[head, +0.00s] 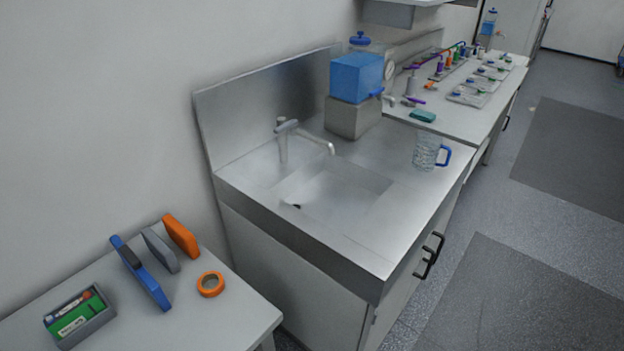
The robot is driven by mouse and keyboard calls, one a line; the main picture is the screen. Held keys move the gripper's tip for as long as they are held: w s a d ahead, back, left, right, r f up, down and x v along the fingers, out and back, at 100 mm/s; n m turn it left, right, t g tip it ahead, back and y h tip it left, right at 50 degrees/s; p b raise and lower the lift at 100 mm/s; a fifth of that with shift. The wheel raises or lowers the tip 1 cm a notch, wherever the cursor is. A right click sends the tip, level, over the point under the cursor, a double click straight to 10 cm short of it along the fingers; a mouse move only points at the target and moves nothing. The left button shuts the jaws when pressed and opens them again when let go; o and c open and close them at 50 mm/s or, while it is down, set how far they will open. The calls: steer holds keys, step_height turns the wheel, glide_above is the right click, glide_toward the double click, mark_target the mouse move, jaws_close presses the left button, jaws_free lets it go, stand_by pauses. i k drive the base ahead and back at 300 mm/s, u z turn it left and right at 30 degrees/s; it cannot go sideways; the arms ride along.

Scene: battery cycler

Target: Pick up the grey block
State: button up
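A grey upright slab-like block (160,250) stands on the small table at the lower left, between a blue one (148,280) and an orange one (181,236). It leans slightly and its lower left part is close to the blue piece. Another grey, box-shaped block (352,118) stands on the steel counter behind the sink, under a blue container (356,77). I cannot tell from the picture which of the two the task means. My gripper is not in view.
The small table (225,325) also bears an orange tape ring (210,284) and a grey box with green contents (90,325). The sink counter (370,262) has a tap (284,145) and a measuring jug (427,152). Open floor (490,215) lies to the right.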

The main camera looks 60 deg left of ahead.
mark_target(160, 248)
steer(key=i, duration=0.7)
steer(key=u, duration=0.7)
steer(key=k, duration=0.15)
steer(key=u, duration=2.85)
steer(key=i, duration=1)
steer(key=u, duration=0.1)
